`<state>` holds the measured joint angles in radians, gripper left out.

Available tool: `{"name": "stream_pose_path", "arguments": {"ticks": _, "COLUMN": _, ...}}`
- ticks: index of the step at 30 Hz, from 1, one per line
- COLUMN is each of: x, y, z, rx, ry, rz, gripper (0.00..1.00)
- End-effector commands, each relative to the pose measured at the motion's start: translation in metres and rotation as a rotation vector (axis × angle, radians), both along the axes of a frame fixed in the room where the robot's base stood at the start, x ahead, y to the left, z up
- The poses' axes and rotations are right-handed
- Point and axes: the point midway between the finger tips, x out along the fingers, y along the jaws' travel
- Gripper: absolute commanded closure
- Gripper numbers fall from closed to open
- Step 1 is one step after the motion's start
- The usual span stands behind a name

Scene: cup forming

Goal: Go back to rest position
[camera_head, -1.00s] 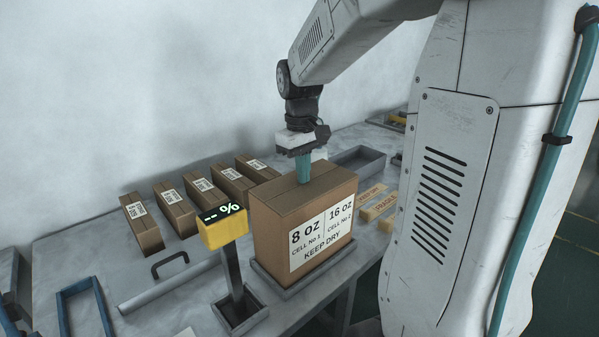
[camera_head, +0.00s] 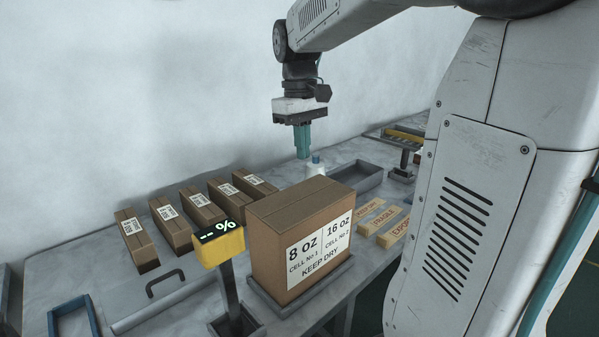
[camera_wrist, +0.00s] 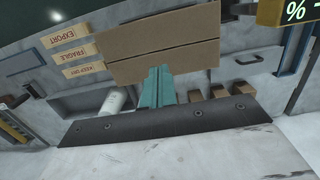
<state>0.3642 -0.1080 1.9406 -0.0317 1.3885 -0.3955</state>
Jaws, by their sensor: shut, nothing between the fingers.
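My gripper (camera_head: 302,150) hangs above the table behind the large cardboard box, pointing down. Its teal fingers are together with nothing between them. They also show in the wrist view (camera_wrist: 157,85). The large box (camera_head: 300,235) is closed and stands upright on a grey tray, with a label reading 8 oz, 16 oz and KEEP DRY. The box top (camera_wrist: 160,50) lies beyond the fingertips in the wrist view. The gripper is apart from the box.
Several small boxes (camera_head: 172,224) stand in a row at left. A yellow display (camera_head: 219,243) on a post stands before them. Labelled blocks (camera_head: 378,222) lie at right. The air above is free.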

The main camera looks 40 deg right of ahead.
Motion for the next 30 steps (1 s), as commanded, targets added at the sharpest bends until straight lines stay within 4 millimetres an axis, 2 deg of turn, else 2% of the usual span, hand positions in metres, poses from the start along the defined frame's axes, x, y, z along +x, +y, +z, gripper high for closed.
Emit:
{"name": "stream_pose_path", "arguments": {"ticks": 3, "x": 0.0, "y": 0.0, "z": 0.021, "rx": -0.001, "ry": -0.002, "rz": 0.0, "gripper": 1.0}}
{"name": "stream_pose_path", "arguments": {"ticks": 9, "x": 0.0, "y": 0.0, "z": 0.039, "rx": 0.0, "ry": -0.001, "rz": 0.0, "gripper": 1.0}}
{"name": "stream_pose_path", "arguments": {"ticks": 19, "x": 0.002, "y": -0.001, "z": 0.041, "rx": -0.005, "ry": -0.011, "rz": -0.031, "gripper": 1.0}}
{"name": "stream_pose_path", "arguments": {"ticks": 20, "x": 0.001, "y": -0.001, "z": 0.035, "rx": -0.006, "ry": -0.009, "rz": -0.05, "gripper": 1.0}}
{"name": "stream_pose_path", "arguments": {"ticks": 23, "x": -0.016, "y": 0.009, "z": 0.012, "rx": -0.004, "ry": 0.0, "rz": -0.114, "gripper": 1.0}}
{"name": "stream_pose_path", "arguments": {"ticks": 30, "x": -0.091, "y": 0.071, "z": -0.032, "rx": -0.015, "ry": -0.056, "rz": -0.171, "gripper": 1.0}}
